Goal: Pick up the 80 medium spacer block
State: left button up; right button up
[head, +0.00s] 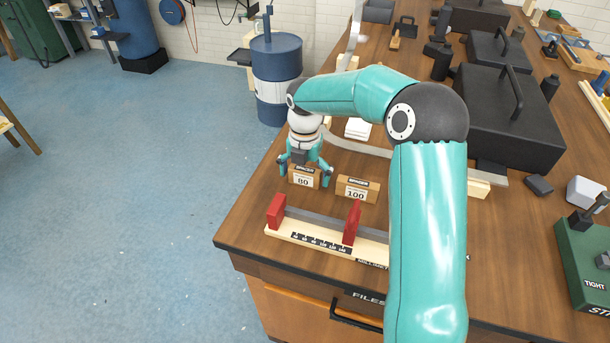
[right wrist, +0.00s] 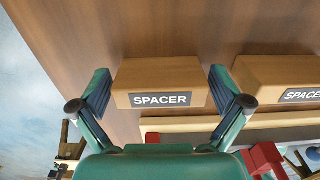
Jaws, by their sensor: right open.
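The 80 spacer block (head: 304,177) is a small tan wooden block with a "SPACER 80" label, lying on the workbench near its left edge. My right gripper (head: 305,172) is open, with one finger on each side of this block; small gaps seem to show between fingers and block. In the right wrist view the fingers (right wrist: 161,92) flank the block. The 100 spacer block (head: 357,190) lies just to the right. My left gripper is not in view.
A wooden gauge with red jaws (head: 353,222) and a scale lies in front of the blocks. Black cases (head: 508,115) stand at the back right. A green fixture (head: 588,262) is at the far right. A blue drum (head: 276,75) stands beyond the bench's left edge.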

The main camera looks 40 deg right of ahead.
jog(key=shift+c, duration=0.2)
jog(key=c, duration=1)
jog(key=shift+r, duration=0.2)
